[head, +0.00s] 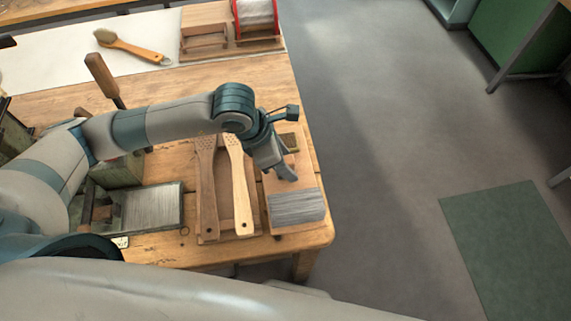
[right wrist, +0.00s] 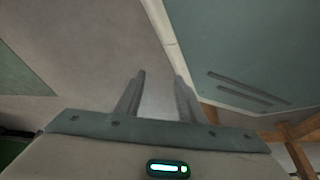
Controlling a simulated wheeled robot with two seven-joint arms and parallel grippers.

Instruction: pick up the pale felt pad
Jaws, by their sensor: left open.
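My left gripper (head: 287,172) is over the wooden board (head: 305,172) at the table's right edge. Its jaws are open, and I see nothing held between them. I cannot clearly make out a pale felt pad; the gripper and wrist hide part of the board. A grey bundle of bristles (head: 297,207) lies at the board's near end, just in front of the gripper. My right gripper (right wrist: 160,95) shows in the right wrist view with its two fingers apart and nothing between them.
Two perforated wooden paddles (head: 240,190) lie left of the gripper. A wire-covered tray (head: 150,208) is farther left. At the back are a brush (head: 135,47), a red-rimmed spool (head: 256,14) and a pale sheet (head: 50,65). The floor right of the table is clear around a green mat (head: 515,245).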

